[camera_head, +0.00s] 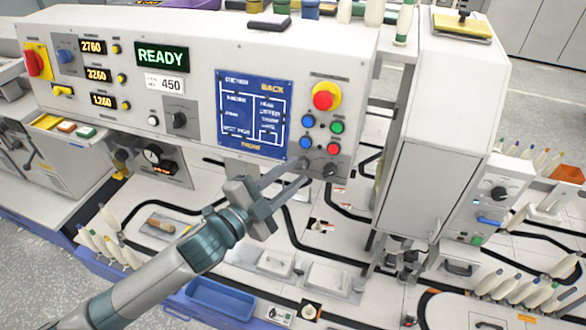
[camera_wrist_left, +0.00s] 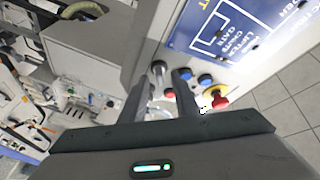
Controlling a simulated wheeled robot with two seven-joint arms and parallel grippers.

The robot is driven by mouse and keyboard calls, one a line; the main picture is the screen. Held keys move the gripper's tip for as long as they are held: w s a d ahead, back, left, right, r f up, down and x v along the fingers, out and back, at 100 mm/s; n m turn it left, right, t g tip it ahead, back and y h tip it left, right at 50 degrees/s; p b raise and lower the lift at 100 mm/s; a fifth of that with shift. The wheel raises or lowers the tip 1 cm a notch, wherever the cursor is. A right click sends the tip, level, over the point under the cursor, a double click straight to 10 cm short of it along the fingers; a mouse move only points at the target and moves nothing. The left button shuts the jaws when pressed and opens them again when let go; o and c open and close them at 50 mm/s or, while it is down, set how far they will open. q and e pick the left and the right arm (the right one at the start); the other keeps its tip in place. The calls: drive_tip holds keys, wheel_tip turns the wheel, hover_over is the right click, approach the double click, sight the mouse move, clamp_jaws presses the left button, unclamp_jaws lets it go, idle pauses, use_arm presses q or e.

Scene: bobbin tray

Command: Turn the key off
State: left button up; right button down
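A grey control panel (camera_head: 205,110) tilts across the head view. Its lower right corner carries blue, green and red buttons and a red emergency stop (camera_head: 323,99) in a yellow ring. My left gripper (camera_head: 317,167) reaches up to this corner, just below the red button (camera_head: 333,149). Its two fingers are apart, with a gap between the tips. In the left wrist view the fingers of my left gripper (camera_wrist_left: 170,70) are also spread, close to the buttons. I cannot make out the key clearly; small dark fittings lie at the fingertips. My right gripper is not in view.
The screen reads READY (camera_head: 162,57). A blue diagram plate (camera_head: 254,115) and a dark rotary knob (camera_head: 179,120) sit left of the buttons. A tall grey cabinet (camera_head: 440,130) stands close on the right. Below, a white worktop holds black tracks and a blue tray (camera_head: 220,298).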

use_arm(q)
drive_tip(key=shift+w+d, duration=0.2)
drive_tip(key=shift+c, duration=0.3)
clamp_jaws()
